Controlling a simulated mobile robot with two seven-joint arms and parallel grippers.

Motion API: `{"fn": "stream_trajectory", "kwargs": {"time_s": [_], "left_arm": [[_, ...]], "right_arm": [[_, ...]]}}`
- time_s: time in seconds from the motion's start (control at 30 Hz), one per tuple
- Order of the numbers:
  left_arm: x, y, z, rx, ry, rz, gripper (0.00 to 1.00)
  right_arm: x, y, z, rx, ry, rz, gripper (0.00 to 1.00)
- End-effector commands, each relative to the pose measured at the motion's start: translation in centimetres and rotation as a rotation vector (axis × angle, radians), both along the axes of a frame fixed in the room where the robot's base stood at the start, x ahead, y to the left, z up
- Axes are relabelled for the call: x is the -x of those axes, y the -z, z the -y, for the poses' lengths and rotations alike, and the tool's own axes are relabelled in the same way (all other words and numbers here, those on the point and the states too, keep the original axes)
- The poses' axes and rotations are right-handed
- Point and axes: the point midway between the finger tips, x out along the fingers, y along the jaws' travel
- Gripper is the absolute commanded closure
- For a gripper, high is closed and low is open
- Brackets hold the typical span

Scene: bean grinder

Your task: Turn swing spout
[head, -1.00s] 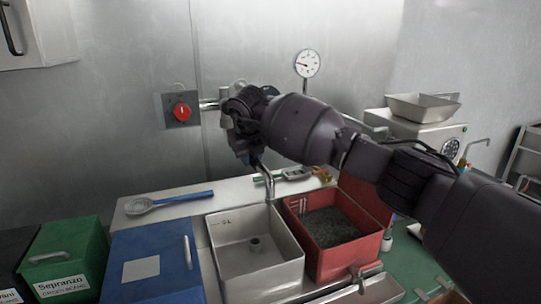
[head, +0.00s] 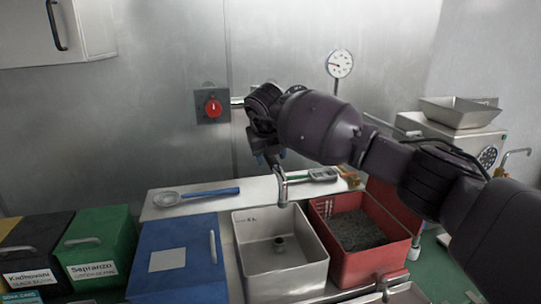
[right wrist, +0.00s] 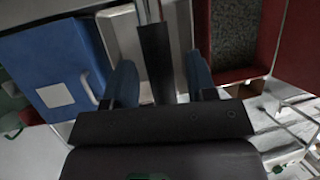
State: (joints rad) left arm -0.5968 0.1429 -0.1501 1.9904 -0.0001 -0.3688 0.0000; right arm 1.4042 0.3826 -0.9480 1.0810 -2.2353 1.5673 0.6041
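The swing spout (head: 282,186) is a grey metal pipe that hangs down from behind my right gripper. Its lower end is over the back part of the pale sink basin (head: 250,282). My right gripper (head: 268,158) is at the upper part of the spout. In the right wrist view, its two blue fingers (right wrist: 161,80) stand apart, one on each side of a dark upright bar and grey pipe (right wrist: 150,14). Gaps show between the fingers and the bar. The spout's upper joint is hidden behind my gripper and wrist. My left gripper is out of view.
A red bin (head: 385,264) with dark granules stands right of the basin. A blue box (head: 150,292) and a green box (head: 120,238) stand to the left. A blue-handled spoon (head: 205,194) lies on the back ledge. A red knob (head: 213,107) is on the wall.

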Motion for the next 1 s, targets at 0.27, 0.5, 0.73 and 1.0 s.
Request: {"fn": "stream_trajectory", "kwargs": {"time_s": [0.27,0.5,0.73,1.0], "left_arm": [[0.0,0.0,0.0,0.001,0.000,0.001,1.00],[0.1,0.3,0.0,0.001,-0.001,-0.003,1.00],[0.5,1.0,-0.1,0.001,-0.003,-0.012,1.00],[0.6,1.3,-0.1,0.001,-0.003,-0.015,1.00]], "right_arm": [[0.1,0.1,0.0,0.001,-0.001,-0.003,0.48],[1.0,-2.1,-0.2,0.001,-0.003,0.000,0.48],[2.7,-5.9,-0.6,0.000,-0.001,0.000,0.48],[4.2,-9.0,-0.9,0.001,-0.001,-0.001,0.48]]}}
